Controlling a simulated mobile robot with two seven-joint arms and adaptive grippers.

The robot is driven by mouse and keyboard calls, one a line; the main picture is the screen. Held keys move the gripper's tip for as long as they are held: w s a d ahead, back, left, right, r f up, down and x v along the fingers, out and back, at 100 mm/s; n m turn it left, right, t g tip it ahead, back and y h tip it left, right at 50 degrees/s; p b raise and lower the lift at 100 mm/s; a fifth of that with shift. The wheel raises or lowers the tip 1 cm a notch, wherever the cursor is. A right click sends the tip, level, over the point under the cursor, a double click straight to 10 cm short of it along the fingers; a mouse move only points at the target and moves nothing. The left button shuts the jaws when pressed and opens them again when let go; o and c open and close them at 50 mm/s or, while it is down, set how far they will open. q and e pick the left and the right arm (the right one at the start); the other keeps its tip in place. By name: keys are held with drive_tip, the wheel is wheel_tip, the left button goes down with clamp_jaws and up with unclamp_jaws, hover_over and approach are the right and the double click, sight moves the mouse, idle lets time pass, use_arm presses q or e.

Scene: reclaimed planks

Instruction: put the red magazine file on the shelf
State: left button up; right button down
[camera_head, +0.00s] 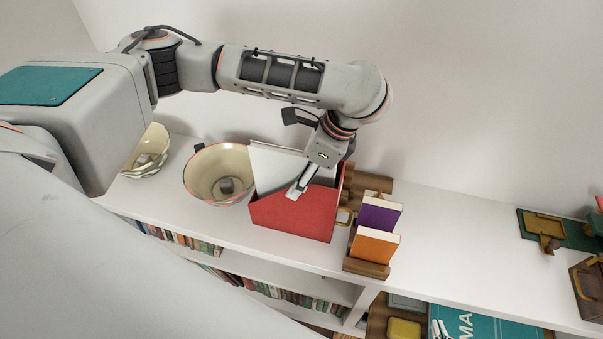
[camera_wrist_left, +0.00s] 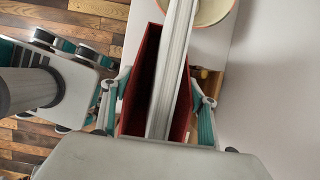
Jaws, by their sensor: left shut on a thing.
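The red magazine file (camera_head: 292,218) is upright over the white shelf top, between a cream bowl and a wooden book rack. Whether its base touches the surface is unclear. A pale flat piece stands in it. My left gripper (camera_head: 308,182) is shut on the file from above; in the left wrist view its teal-and-grey fingers lie on both sides of the red file (camera_wrist_left: 149,75).
The white shelf unit (camera_head: 455,230) has a clear top right of the book rack (camera_head: 367,268), which holds purple and orange books. The cream bowl (camera_head: 204,189) stands close left of the file, with another bowl (camera_head: 150,150) farther left. Rows of books fill lower shelves.

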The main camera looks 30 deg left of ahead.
use_arm(q)
drive_tip(key=o, duration=1.8)
drive_tip(key=shift+o, duration=0.2)
